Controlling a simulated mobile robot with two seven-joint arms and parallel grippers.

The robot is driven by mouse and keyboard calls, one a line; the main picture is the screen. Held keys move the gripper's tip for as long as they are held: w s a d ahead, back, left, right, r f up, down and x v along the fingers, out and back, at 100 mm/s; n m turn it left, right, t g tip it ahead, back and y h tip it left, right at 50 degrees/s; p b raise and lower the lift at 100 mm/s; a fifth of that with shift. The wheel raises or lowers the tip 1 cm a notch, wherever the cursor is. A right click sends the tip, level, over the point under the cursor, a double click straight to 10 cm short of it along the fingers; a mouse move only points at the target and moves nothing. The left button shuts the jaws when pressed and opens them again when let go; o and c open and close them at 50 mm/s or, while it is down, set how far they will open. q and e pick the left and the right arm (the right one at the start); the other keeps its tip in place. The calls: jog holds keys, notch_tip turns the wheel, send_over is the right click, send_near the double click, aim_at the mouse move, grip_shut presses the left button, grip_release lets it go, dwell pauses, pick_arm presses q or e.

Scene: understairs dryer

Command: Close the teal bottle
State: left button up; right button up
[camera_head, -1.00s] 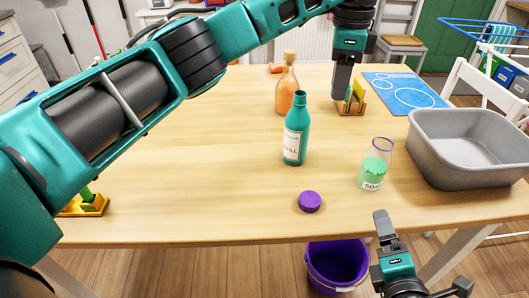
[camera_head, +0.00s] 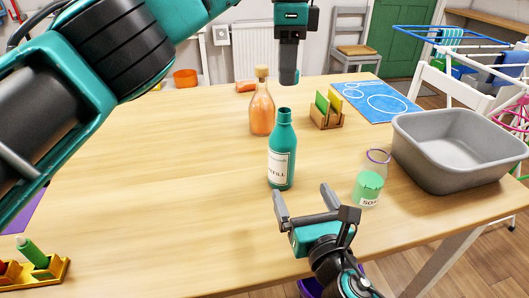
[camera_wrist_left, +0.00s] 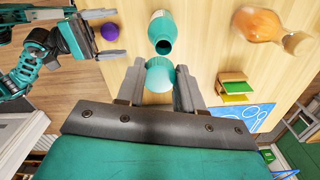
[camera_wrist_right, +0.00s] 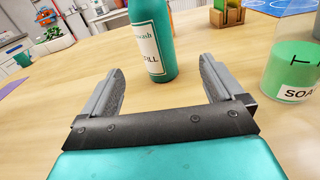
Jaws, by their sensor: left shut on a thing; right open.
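The teal bottle (camera_head: 281,165) stands upright and uncapped on the table, its label facing me. It also shows in the left wrist view (camera_wrist_left: 162,28) and the right wrist view (camera_wrist_right: 152,40). My left gripper (camera_head: 289,78) is above and slightly behind the bottle, pointing down. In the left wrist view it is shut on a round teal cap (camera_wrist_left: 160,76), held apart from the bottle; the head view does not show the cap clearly. My right gripper (camera_head: 304,194) is open and empty, in front of the bottle, with its fingers towards the bottle's lower part.
A soap beaker (camera_head: 369,184) and a grey basin (camera_head: 450,165) stand to the right. An orange corked bottle (camera_head: 262,112) and a sponge holder (camera_head: 326,118) are behind. A purple cap (camera_wrist_left: 109,31) lies near my right gripper. The table's left middle is clear.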

aim_at(282, 157)
pick_arm(q)
jog(key=shift+w+a+r, duration=0.1)
jog(key=shift+w+a, duration=0.15)
jog(key=shift+w, duration=0.1)
pick_arm(e)
jog(key=shift+w+a+r+n, duration=0.1)
jog(key=shift+w+a+n, duration=0.2)
jog(key=shift+w+a, duration=0.2)
pick_arm(q)
jog(key=shift+s, duration=0.1)
pick_arm(e)
jog(key=shift+s, duration=0.1)
jog(key=x, duration=1.2)
jog(key=shift+r, duration=0.1)
jog(key=shift+c, duration=0.2)
jog(key=c, duration=1.5)
pick_arm(q)
jog(key=shift+f, duration=2.5)
pick_arm(e)
jog(key=shift+o, duration=0.2)
